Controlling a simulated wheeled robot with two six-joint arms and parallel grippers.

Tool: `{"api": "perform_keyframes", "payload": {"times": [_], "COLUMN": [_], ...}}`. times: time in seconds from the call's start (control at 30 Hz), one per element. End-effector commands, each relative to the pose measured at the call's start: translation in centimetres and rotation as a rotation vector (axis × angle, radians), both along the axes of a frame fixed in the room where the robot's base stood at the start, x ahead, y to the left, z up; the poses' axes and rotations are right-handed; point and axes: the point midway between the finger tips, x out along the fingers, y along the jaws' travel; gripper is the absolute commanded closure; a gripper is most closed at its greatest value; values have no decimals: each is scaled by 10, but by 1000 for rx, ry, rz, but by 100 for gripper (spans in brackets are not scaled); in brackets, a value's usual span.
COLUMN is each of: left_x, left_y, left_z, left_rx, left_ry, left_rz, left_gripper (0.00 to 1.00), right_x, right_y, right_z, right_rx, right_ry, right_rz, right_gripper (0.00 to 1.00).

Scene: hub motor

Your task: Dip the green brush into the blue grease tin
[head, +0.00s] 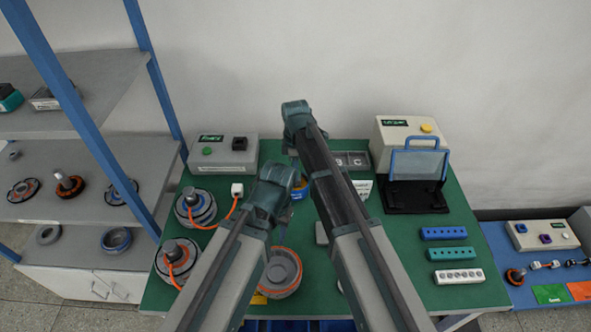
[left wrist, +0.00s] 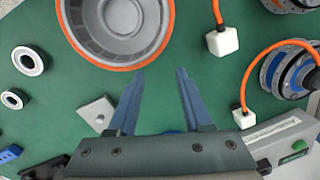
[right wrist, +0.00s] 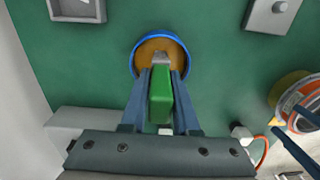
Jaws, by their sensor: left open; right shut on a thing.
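The blue grease tin (right wrist: 134,62) is round with brown grease inside; in the head view it is mostly hidden behind my arms (head: 298,194). My right gripper (right wrist: 162,74) is shut on the green brush (right wrist: 160,97). The brush's pale tip end overlaps the grease in the right wrist view; I cannot tell whether it touches the grease or is above it. My left gripper (left wrist: 160,74) is open and empty over the green table, beside the orange-rimmed grey hub housing (left wrist: 118,64).
Motor parts with orange cables (head: 196,206) stand at the table's left. A black stand with a clear blue-framed guard (head: 415,195) stands back right. Blue, teal and white hole blocks (head: 459,277) lie at the right. A small grey plate (left wrist: 97,112) lies near my left gripper.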

Motion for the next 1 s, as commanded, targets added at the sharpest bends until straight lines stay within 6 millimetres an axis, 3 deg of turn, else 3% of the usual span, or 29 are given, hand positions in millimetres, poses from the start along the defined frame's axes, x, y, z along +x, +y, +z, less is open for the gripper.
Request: {"api": "perform_keyframes", "payload": {"times": [0.4, 1.0], "left_x": [0, 0], "left_y": [0, 0], "left_z": [-22, -21], "left_rx": [0, 0], "left_ry": [0, 0], "left_rz": [0, 0], "left_gripper": [50, 50], "right_x": [0, 0], "right_y": [0, 0], "right_z": [-22, -21], "right_rx": [0, 0], "right_ry": [0, 0], "right_rz": [0, 0], "right_gripper": [100, 100]}}
